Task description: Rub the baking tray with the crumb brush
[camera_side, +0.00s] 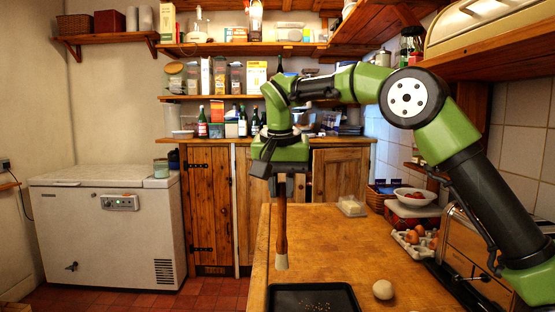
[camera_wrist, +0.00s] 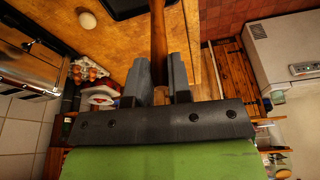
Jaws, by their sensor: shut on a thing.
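My gripper (camera_side: 282,186) is shut on the brown wooden handle of the crumb brush (camera_side: 281,225). The brush hangs upright with its pale bristle end down. In the side view the bristle end shows just above the far edge of the baking tray (camera_side: 343,292), apart from it in the picture. The tray is dark and flat, with crumbs on it, and its near part is cut off by the frame. In the wrist view the brush handle (camera_wrist: 158,42) runs between both fingers (camera_wrist: 157,82). The tray (camera_wrist: 128,8) shows partly at the top edge, and the bristles are out of view.
A pale round thing (camera_side: 383,289) lies on the wooden worktop (camera_side: 335,240) right of the tray. An egg carton (camera_side: 412,243), a toaster (camera_side: 470,255) and a butter dish (camera_side: 351,206) stand farther right and back. The worktop behind the tray is clear.

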